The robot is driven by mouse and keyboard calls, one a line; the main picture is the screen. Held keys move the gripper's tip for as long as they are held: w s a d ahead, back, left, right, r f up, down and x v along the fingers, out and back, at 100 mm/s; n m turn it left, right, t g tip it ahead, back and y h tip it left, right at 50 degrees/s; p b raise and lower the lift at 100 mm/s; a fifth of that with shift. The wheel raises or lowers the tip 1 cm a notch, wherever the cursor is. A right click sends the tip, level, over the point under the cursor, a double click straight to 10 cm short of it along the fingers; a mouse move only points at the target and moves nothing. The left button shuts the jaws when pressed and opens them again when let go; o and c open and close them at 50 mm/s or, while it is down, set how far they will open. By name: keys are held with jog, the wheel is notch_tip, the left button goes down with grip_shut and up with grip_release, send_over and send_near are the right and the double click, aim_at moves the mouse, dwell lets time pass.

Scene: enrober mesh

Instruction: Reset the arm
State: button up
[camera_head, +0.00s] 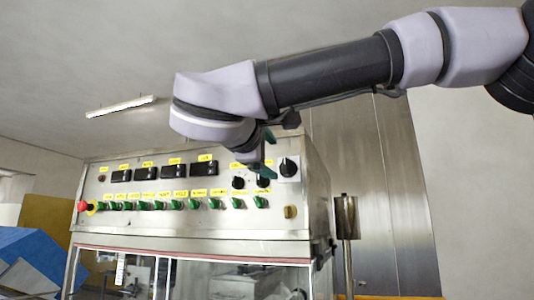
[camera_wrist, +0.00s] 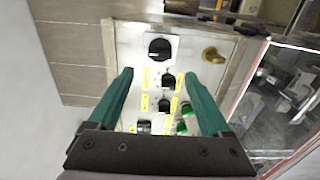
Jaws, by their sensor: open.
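My arm reaches in from the upper right in the head view. My gripper (camera_head: 268,158) is in front of the upper right part of a steel control panel (camera_head: 140,222). In the wrist view my gripper (camera_wrist: 160,82) shows two green fingers spread apart with nothing between them. Beyond the fingers are a large black rotary knob (camera_wrist: 159,47) and smaller black knobs (camera_wrist: 168,80). The large knob also shows in the head view (camera_head: 288,167), just right of the fingers. I cannot tell whether a finger touches the panel.
The panel carries a row of green switches (camera_head: 194,203), dark displays (camera_head: 174,171), a red button (camera_head: 82,206) and a brass-coloured knob (camera_head: 290,212). Glass doors (camera_head: 235,280) are below. A steel post (camera_head: 347,240) stands to the right. A blue box (camera_head: 30,262) is at lower left.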

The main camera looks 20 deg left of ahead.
jog(key=shift+s+a, duration=0.1)
jog(key=shift+s, duration=1)
